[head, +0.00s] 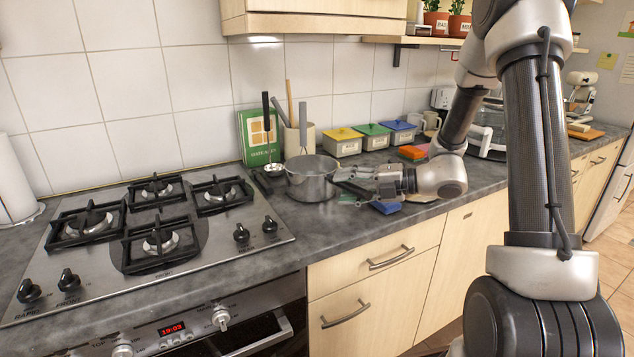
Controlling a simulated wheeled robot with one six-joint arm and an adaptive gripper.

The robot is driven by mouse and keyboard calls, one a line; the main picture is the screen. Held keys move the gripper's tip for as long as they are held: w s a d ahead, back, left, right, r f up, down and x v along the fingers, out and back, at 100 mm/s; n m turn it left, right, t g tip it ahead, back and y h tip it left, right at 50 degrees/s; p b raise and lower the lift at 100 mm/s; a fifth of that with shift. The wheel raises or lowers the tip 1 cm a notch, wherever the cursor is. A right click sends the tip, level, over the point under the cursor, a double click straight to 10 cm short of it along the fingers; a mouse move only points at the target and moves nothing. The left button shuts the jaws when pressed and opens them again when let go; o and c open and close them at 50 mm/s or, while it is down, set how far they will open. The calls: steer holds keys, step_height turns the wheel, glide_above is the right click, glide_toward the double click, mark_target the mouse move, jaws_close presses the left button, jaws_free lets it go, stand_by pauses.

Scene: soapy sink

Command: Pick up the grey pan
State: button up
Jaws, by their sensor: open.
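The grey pan (309,184) stands upright on the dark countertop, right of the stove. A long grey bar (303,125) rises at its back rim; I cannot tell for sure whether it is the pan's handle. My gripper (345,184) reaches in from the right, level with the pan, with its open fingers pointing left at the pan's right side. The fingertips overlap the pan's right edge in the picture; I cannot tell whether they touch it. The far finger is partly hard to make out.
A gas stove (150,232) lies left. Behind the pan are a green book (257,135) and a utensil pot (297,142). Yellow (343,143), green (372,136) and blue-lidded boxes (400,132) stand at the wall. A blue item (385,208) lies below my gripper.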

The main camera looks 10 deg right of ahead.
jaws_close()
steer(key=shift+r, duration=0.15)
